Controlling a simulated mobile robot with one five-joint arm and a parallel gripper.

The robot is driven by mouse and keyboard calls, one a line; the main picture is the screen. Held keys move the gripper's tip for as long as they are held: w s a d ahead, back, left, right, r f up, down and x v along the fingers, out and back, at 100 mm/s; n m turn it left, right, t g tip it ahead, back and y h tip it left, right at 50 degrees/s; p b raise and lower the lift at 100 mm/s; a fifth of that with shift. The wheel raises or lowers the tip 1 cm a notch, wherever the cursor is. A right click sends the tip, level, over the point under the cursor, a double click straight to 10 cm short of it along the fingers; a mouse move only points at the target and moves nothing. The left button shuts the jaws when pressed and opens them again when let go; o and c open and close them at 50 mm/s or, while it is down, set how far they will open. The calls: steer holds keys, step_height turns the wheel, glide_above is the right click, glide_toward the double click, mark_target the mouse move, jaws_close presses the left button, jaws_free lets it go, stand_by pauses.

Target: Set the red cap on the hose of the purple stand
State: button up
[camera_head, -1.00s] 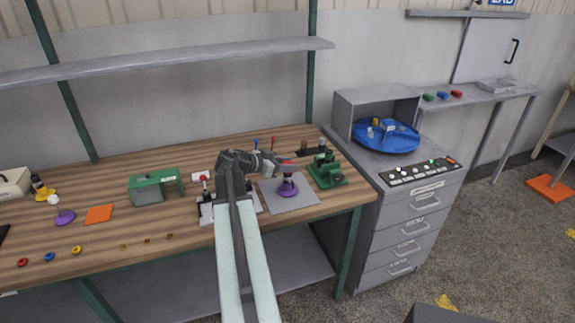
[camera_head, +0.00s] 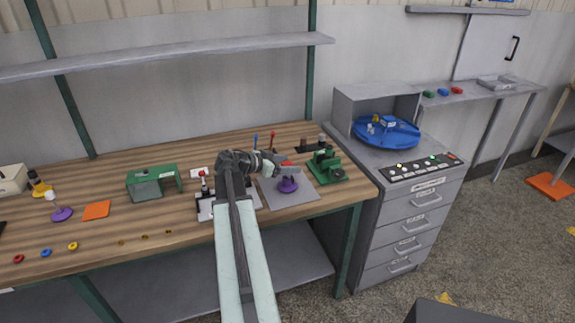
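A purple stand (camera_head: 288,184) is on a grey mat (camera_head: 302,197) on the right part of the wooden bench. My gripper (camera_head: 281,163) is just above it, at the end of my arm. A small red piece (camera_head: 288,164) shows at the gripper's tip, over the stand. It is too small to tell whether it is a cap in the fingers or part of the gripper. The stand's hose is not clear under the gripper. A second purple base (camera_head: 62,214) with a white-tipped piece is at the left. A red ring (camera_head: 19,259) lies at the front left.
A green fixture (camera_head: 327,167) stands close right of the mat. A red-knobbed device (camera_head: 205,186) and a green box-like frame (camera_head: 154,184) are to the left. Blue (camera_head: 46,253) and yellow (camera_head: 73,246) rings lie at the front. A blue turntable (camera_head: 386,132) is at the right.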

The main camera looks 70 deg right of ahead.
steer(key=p+v, duration=0.3)
steer(key=v, duration=0.4)
steer(key=shift+w+a, duration=0.2)
steer(key=shift+a, duration=0.15)
steer(key=shift+r, duration=0.1)
